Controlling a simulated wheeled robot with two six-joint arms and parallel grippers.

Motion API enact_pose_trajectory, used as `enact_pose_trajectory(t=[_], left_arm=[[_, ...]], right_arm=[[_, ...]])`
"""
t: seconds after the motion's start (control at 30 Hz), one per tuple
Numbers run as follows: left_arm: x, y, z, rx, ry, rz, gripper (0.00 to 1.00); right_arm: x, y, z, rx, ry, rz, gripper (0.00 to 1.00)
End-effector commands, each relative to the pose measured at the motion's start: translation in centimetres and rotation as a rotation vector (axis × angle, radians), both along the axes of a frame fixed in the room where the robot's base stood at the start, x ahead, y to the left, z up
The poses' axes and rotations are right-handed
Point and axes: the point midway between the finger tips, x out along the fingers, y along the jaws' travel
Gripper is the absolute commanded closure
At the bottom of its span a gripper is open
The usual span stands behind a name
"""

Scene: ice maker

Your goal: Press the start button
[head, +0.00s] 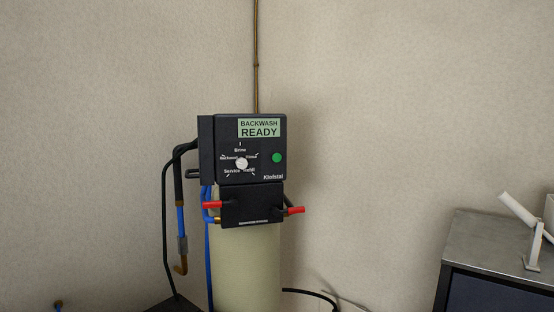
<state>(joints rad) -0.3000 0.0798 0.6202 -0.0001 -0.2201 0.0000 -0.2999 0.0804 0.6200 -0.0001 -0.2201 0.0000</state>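The black control unit (208,150) stands in the middle of the head view, on top of a cream cylindrical tank (247,265). A round green button (277,157) sits on the right of its front panel; it appears to be the start button. A white dial (241,163) is left of the button, with printed labels around it, including Brine and Service. A pale green display (259,128) above reads BACKWASH READY. Nothing covers the button or the dial. Neither of my grippers shows in this view.
Red handles (212,205) stick out at both sides of the lower black block (250,204). Black and blue hoses (181,222) hang at the left. A metal-topped cabinet (478,240) with white pieces (519,211) on it stands at the right. The space before the panel looks clear.

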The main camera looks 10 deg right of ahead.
Motion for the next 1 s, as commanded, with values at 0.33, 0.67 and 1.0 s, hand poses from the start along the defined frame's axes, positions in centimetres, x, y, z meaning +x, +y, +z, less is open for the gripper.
enact_pose_trajectory(t=[0.33, 0.67, 1.0], left_arm=[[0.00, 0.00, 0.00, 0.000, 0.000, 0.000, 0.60], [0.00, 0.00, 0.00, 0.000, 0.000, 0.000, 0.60], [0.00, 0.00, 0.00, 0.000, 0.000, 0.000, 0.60]], right_arm=[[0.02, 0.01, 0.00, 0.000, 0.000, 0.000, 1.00], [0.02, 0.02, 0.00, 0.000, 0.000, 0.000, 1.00], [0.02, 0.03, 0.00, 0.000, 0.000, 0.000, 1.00]])
